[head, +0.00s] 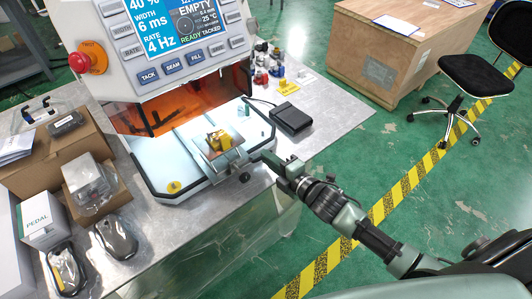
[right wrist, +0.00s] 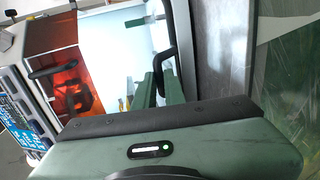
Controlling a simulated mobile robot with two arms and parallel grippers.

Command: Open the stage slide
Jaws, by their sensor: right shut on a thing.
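The machine (head: 185,75) has a white front with a screen and an amber window. A dark round knob (head: 245,177) sits at the slide's front end. In the right wrist view the green fingers (right wrist: 158,88) are beside a black bar (right wrist: 168,35); the exact grip is partly hidden. My left gripper is not in view.
A black pedal-like box (head: 291,118) lies on the metal table right of the bed. Small coloured items (head: 268,68) stand behind it. Cardboard boxes (head: 60,140) and wrapped parts (head: 115,238) fill the table's left. A red emergency button (head: 82,62) sticks out at left.

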